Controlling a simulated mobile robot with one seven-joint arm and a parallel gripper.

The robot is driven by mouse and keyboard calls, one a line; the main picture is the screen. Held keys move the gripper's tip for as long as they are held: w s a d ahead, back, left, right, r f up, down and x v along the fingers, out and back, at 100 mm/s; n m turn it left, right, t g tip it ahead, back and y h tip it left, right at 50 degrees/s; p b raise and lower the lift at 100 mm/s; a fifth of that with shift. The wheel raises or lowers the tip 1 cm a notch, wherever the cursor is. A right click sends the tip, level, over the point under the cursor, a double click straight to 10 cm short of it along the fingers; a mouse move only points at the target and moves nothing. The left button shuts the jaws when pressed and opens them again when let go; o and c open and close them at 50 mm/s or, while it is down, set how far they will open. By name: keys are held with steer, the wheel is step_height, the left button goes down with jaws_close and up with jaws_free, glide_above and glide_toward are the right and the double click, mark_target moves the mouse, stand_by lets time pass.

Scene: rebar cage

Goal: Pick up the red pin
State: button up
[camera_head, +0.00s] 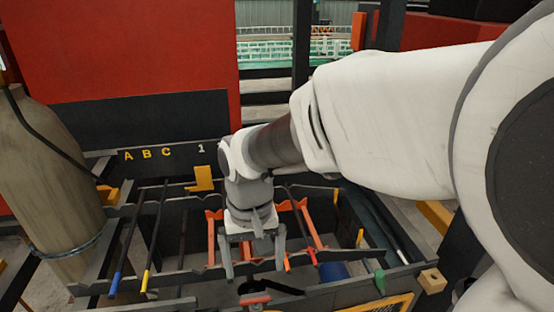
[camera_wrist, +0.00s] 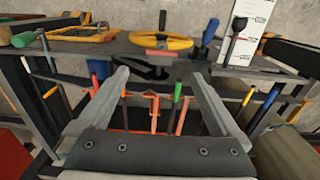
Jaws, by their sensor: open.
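A dark rod with a red tip (camera_head: 311,255), which looks like the red pin, lies in the rack to the right of my gripper in the head view. In the wrist view a red tip (camera_wrist: 95,83) shows just outside the left finger. An orange tip (camera_head: 287,262) is close beside it, nearer my gripper. My gripper (camera_head: 254,262) points down over the rack with its fingers spread and nothing held. In the wrist view a green-tipped rod (camera_wrist: 177,92) shows between the open fingers (camera_wrist: 157,77).
Blue (camera_head: 115,283) and yellow (camera_head: 146,280) tipped rods lie at the left of the rack. A yellow wheel (camera_wrist: 160,41) and a red handle (camera_wrist: 160,53) are on the shelf. A large cylinder (camera_head: 45,170) stands at the left. Dark rack bars surround my gripper.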

mark_target(257, 300)
step_height(257, 300, down, 11)
steer(key=shift+f+b, duration=0.2)
steer(key=shift+b, duration=0.4)
steer(key=shift+a+f+b, duration=0.15)
steer(key=shift+f+b, duration=0.05)
steer(key=shift+f, duration=1.1)
steer(key=shift+a+f+b, duration=0.1)
steer(key=shift+f+b, duration=0.1)
steer(key=shift+f, duration=1.1)
steer(key=c, duration=1.3)
